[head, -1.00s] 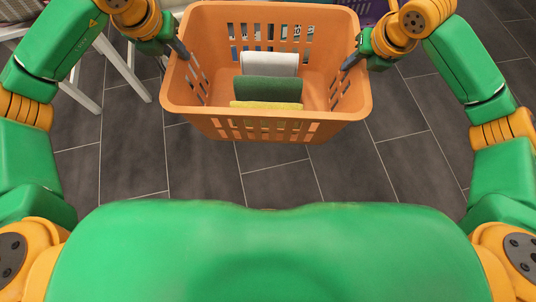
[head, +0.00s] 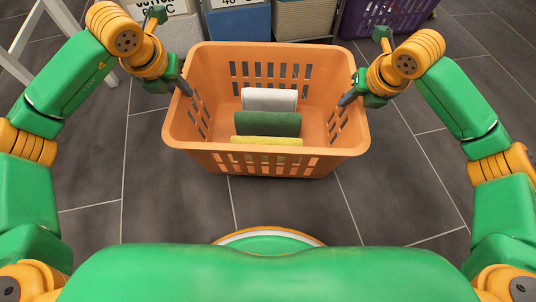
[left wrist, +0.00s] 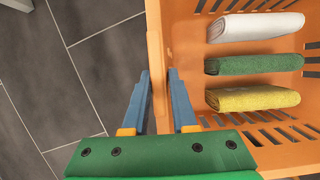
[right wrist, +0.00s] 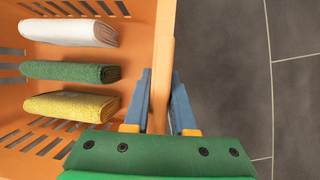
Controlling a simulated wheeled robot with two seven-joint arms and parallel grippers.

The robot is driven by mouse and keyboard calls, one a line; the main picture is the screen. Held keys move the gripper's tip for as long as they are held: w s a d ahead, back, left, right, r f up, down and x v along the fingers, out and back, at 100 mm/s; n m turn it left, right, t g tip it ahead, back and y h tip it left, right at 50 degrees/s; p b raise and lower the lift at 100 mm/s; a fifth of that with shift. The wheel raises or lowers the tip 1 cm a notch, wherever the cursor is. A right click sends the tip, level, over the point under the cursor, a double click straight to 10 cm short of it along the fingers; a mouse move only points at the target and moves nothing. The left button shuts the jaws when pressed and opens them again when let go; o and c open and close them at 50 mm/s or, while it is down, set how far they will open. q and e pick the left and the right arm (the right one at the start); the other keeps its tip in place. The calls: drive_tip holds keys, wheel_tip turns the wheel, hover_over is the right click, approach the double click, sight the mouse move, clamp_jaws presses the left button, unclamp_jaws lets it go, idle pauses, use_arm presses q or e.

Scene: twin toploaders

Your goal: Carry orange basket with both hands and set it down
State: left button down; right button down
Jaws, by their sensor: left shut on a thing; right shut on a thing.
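The orange basket (head: 262,163) hangs level between my two arms, above the dark floor. It holds a white rolled towel (head: 269,99), a green one (head: 267,124) and a yellow one (head: 266,141). My left gripper (head: 186,88) is shut on the basket's left wall; in the left wrist view its fingers (left wrist: 160,100) straddle the rim. My right gripper (head: 349,97) is shut on the right wall; in the right wrist view its fingers (right wrist: 161,100) sit on both sides of the rim. The basket's underside is hidden.
Beyond the basket stand a white labelled bin (head: 180,31), a blue bin (head: 238,24), a beige bin (head: 303,18) and a purple basket (head: 385,17). White legs (head: 27,35) show at the upper left. The tiled floor at both sides is clear.

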sight(185, 103)
use_arm(q)
drive_tip(key=shift+r, duration=0.2)
use_arm(e)
drive_tip(key=shift+r, duration=0.2)
